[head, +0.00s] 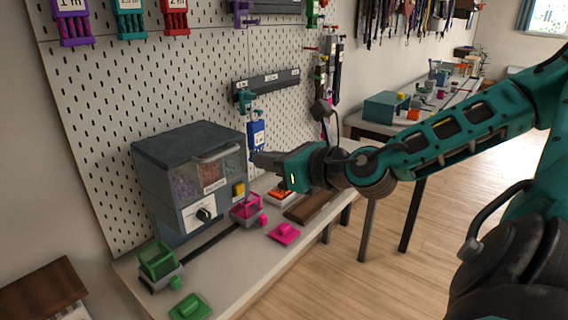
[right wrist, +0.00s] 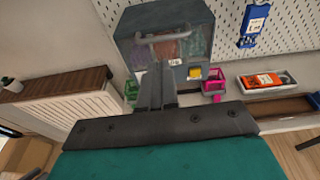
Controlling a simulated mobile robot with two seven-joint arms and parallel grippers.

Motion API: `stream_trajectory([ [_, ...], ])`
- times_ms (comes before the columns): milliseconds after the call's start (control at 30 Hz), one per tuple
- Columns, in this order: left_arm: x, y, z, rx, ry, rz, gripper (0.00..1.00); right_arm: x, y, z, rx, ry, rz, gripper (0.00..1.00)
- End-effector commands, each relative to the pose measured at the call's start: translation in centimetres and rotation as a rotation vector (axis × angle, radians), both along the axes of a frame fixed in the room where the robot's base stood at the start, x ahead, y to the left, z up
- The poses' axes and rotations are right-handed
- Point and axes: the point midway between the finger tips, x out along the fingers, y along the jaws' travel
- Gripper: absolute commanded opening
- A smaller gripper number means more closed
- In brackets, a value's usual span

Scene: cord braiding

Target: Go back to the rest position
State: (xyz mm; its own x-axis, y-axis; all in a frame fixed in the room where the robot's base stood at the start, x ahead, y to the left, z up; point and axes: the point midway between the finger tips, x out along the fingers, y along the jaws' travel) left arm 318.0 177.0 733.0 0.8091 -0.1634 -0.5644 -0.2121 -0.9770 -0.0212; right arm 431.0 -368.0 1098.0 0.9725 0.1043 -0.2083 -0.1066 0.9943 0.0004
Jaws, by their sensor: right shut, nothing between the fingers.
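My right gripper (head: 262,161) shows in the head view, with its teal arm coming in from the right. It is shut and empty, held in the air in front of the pegboard, to the right of the grey dispenser (head: 190,165). In the right wrist view the shut fingers (right wrist: 157,85) stand in front of the dispenser (right wrist: 195,40). My left gripper is in neither view.
A bench (head: 235,262) below holds a green bin (head: 157,260), a pink bin (head: 246,209), a green lid (head: 190,307) and a pink lid (head: 284,233). A blue holder (head: 256,135) hangs on the pegboard (head: 100,130). The floor (head: 440,215) at right is open.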

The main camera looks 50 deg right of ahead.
Motion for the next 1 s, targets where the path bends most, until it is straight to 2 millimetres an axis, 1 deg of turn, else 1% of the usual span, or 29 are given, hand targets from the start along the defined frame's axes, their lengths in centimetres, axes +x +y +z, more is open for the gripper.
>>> stream_trajectory([
  [100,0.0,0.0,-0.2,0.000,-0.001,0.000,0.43,-1.4,-0.2,0.3,-0.001,-0.002,-0.003,0.00],
  [300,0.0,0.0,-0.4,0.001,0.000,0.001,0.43,-2.9,-0.3,0.6,0.000,-0.002,-0.002,0.00],
  [467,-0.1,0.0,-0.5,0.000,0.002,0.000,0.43,-3.4,-0.4,0.7,0.002,-0.001,-0.002,0.00],
  [700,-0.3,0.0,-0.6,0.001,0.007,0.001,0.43,-3.3,-0.2,0.5,0.011,0.003,0.000,0.00],
  [767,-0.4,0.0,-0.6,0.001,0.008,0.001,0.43,-3.1,0.1,0.0,0.038,0.012,0.004,0.00],
  [867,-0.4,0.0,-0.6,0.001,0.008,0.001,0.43,-2.3,1.3,-1.7,0.137,0.046,0.016,0.00],
  [967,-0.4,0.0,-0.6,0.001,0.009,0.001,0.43,-1.4,3.3,-4.4,0.304,0.102,0.023,0.00],
  [1000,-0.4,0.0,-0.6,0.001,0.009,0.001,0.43,-1.0,4.2,-5.5,0.381,0.128,0.023,0.00],
])
